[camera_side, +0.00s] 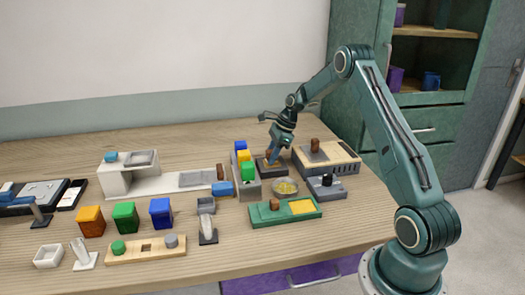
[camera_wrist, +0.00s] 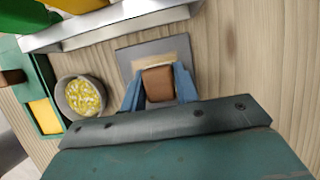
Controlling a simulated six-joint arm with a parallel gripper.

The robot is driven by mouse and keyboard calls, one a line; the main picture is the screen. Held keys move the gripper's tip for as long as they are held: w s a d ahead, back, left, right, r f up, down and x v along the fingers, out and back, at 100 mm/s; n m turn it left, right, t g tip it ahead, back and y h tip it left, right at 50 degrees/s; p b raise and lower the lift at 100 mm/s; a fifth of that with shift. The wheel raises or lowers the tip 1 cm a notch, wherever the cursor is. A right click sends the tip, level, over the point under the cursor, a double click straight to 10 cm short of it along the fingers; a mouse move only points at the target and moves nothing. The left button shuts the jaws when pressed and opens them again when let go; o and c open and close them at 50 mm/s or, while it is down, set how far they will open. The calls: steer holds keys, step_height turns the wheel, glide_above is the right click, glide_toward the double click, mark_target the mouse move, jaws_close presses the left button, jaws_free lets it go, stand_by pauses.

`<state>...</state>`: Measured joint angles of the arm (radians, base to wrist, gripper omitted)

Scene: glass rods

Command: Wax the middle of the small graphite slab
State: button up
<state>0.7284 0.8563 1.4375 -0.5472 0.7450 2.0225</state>
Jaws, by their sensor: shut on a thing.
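My gripper (camera_wrist: 158,88) is shut on a brown block (camera_wrist: 158,83), its blue fingers on either side. The block is over the middle of a small grey slab (camera_wrist: 128,58); I cannot tell whether it touches. A pale tan patch (camera_wrist: 149,57) shows on the slab beside the block; the rest of the middle is hidden. In the side view my gripper (camera_side: 272,153) points down at the same dark slab (camera_side: 262,171).
A round bowl of yellow bits (camera_wrist: 82,97) stands close by. A green tray with a yellow pad (camera_side: 284,211) is in front. A rack of coloured blocks (camera_side: 252,190) is left of the slab; a wooden-topped block with a brown knob (camera_side: 340,153) is right.

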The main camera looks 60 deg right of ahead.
mark_target(278, 163)
steer(key=shift+w+a, duration=1.35)
steer(key=s+d, duration=0.5)
steer(key=shift+s+a, duration=0.25)
steer(key=shift+s, duration=0.1)
steer(key=shift+w+a, duration=0.1)
steer(key=shift+a, duration=0.2)
steer(key=shift+w+a, duration=2.2)
steer(key=shift+w, duration=0.15)
steer(key=shift+s+d, duration=2.5)
steer(key=shift+s, duration=0.05)
step_height(278, 163, up, 8)
steer(key=shift+w+a, duration=0.1)
